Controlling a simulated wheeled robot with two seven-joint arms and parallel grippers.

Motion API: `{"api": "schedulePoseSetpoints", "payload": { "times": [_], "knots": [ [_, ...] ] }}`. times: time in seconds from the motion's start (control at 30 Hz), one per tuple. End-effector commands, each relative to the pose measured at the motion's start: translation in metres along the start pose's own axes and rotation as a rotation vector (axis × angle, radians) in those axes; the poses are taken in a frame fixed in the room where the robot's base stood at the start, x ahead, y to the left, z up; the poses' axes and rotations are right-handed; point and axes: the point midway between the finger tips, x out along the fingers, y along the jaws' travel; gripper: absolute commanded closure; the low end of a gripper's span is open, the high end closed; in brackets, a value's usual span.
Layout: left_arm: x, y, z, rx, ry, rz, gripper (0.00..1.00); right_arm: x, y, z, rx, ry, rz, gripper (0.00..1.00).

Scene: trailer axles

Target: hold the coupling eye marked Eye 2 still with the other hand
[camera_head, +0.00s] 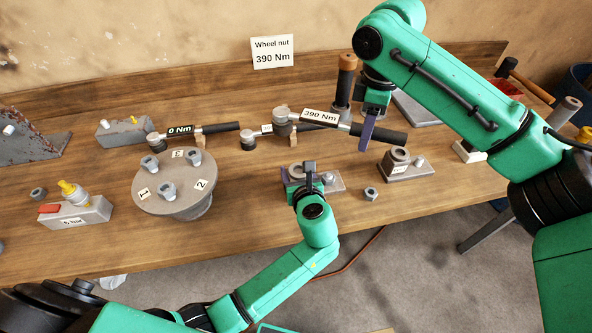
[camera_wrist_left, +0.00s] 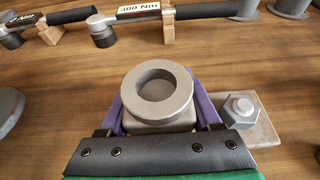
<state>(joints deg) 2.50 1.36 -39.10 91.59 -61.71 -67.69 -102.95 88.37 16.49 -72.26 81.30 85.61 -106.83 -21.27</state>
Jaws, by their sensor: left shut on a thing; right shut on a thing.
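A grey coupling eye (camera_wrist_left: 157,112) stands on a small plate (camera_head: 332,181) that carries a bolt, near the front of the bench. My left gripper (camera_head: 306,174) is shut on its block, one purple finger on each side. I cannot read a mark on this eye; the gripper covers much of it in the head view. A second coupling eye (camera_head: 397,158) with a white label stands apart on its own plate to the right. My right gripper (camera_head: 369,128) is shut on the black handle of the torque wrench labelled 390 Nm (camera_head: 320,116), at the back.
A loose nut (camera_head: 371,193) lies between the two eye plates. A round numbered hub (camera_head: 177,207) stands at the left. Two other wrenches rest on wooden blocks behind: one reads 0 Nm (camera_head: 180,130), the other (camera_wrist_left: 138,10) about 300 Nm.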

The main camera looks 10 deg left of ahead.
Motion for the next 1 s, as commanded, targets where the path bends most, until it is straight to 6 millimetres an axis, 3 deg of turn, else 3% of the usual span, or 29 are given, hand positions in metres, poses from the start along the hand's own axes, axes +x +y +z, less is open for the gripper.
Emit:
{"api": "schedulePoseSetpoints", "payload": {
  "times": [0.03,0.13,0.17,1.0],
  "knots": [
    [-0.0002,-0.0002,0.0000,0.000,0.000,0.000,0.58,-0.0013,0.0003,-0.0004,0.000,0.002,0.002,1.00],
    [-0.0003,-0.0002,0.0000,0.000,0.000,-0.001,0.96,-0.0013,0.0003,-0.0004,0.000,0.002,0.002,1.00],
    [-0.0003,-0.0002,-0.0001,0.000,0.000,0.000,1.00,-0.0013,0.0003,-0.0004,0.000,0.002,0.002,1.00],
    [0.0013,0.0004,-0.0071,0.002,0.008,0.001,1.00,-0.0081,0.0003,-0.0004,0.000,0.002,0.002,1.00]
  ]
}}
